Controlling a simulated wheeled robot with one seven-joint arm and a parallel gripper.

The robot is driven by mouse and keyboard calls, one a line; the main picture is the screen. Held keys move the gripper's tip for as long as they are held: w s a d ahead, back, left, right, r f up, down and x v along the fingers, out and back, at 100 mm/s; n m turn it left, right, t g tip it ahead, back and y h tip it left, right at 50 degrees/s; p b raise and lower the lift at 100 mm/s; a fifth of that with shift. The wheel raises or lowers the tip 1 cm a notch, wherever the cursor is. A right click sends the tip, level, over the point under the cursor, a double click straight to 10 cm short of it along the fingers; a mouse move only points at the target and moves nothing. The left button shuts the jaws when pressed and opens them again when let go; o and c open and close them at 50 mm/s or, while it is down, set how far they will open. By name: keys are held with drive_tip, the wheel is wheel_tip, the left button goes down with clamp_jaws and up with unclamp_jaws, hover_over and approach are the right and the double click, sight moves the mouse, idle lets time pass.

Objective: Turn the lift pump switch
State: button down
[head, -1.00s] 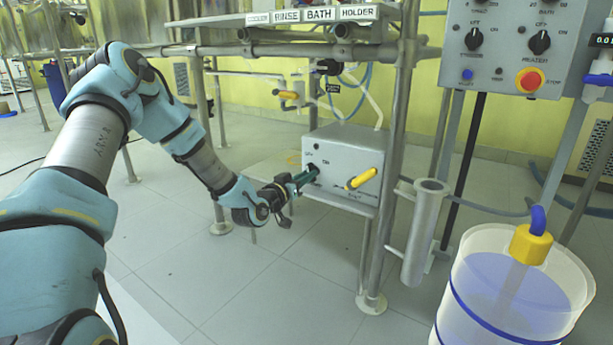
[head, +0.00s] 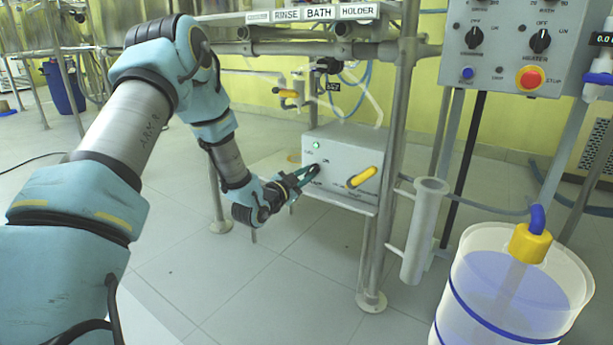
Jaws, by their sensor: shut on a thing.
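The lift pump switch (head: 314,170) is a small dark knob on the front of a grey box (head: 345,150). A small lamp (head: 317,145) above the switch is lit green. My gripper (head: 308,174) reaches the switch from the left and is shut on it, with its teal fingers at the knob. The fingers partly hide the knob, and its exact angle is too small to tell.
A yellow handle (head: 362,177) sits on the box face just right of the switch. A metal post (head: 392,170) stands right of the box. A clear container (head: 510,290) of bluish liquid stands front right. A control panel (head: 505,75) hangs upper right.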

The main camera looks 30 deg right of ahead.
drive_tip(key=shift+m, duration=0.5)
drive_tip(key=c, duration=0.8)
unclamp_jaws()
drive_tip(key=p+v, duration=0.3)
drive_tip(key=v, duration=0.8)
drive_tip(key=shift+p, duration=0.3)
drive_tip(key=shift+w+r, duration=0.1)
